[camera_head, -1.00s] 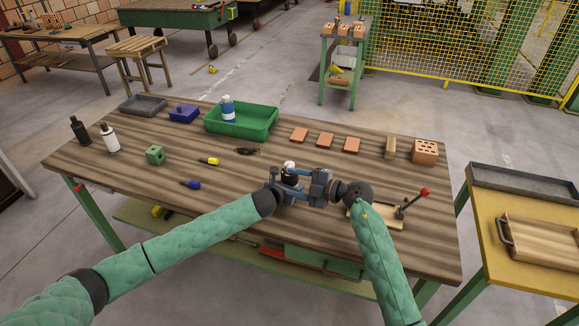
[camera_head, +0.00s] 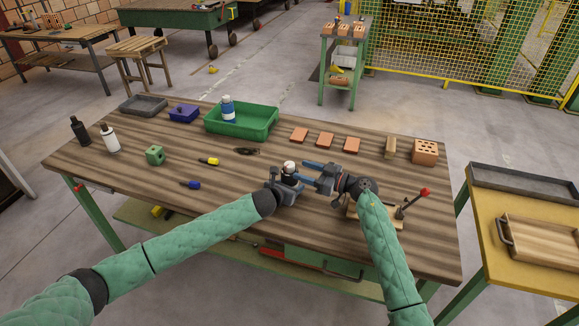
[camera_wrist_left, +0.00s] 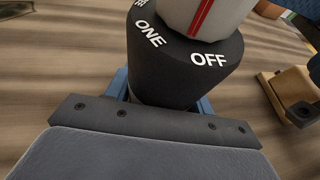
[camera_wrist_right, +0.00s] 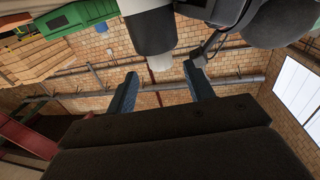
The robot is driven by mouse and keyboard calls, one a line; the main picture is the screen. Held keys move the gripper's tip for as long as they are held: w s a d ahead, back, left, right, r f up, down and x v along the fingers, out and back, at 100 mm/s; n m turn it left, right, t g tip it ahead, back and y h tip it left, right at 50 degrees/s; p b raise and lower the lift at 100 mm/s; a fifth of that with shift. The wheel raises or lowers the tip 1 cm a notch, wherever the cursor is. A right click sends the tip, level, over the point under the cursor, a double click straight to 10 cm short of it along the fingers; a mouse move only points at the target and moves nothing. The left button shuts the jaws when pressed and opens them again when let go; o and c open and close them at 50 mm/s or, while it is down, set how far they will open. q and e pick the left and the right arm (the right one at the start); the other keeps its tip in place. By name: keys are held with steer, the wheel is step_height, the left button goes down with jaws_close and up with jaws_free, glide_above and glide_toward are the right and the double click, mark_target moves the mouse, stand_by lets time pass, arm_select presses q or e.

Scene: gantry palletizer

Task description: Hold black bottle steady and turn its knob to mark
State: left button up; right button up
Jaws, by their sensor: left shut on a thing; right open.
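The black bottle (camera_head: 290,178) with a white knob (camera_head: 289,165) on top stands upright above the table in my left gripper (camera_head: 285,182), which is shut on its body. In the left wrist view the white knob (camera_wrist_left: 203,14) has a red line, and the black body (camera_wrist_left: 165,65) bears the words ONE and OFF. The red line meets the body between them, nearer OFF. My right gripper (camera_head: 309,176) is open and empty, just right of the bottle. In the right wrist view the knob (camera_wrist_right: 160,62) lies beyond its spread fingers, apart from them.
The wooden table (camera_head: 150,185) holds a green tray (camera_head: 262,121) with a blue-white bottle, flat bricks (camera_head: 325,140), a green block (camera_head: 155,155) and two bottles (camera_head: 80,130) at the left. A fixture with a red-tipped lever (camera_head: 410,203) stands close to my right wrist.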

mark_target(289, 166)
steer(key=shift+x, duration=3.05)
steer(key=shift+c, duration=0.2)
steer(key=c, duration=0.9)
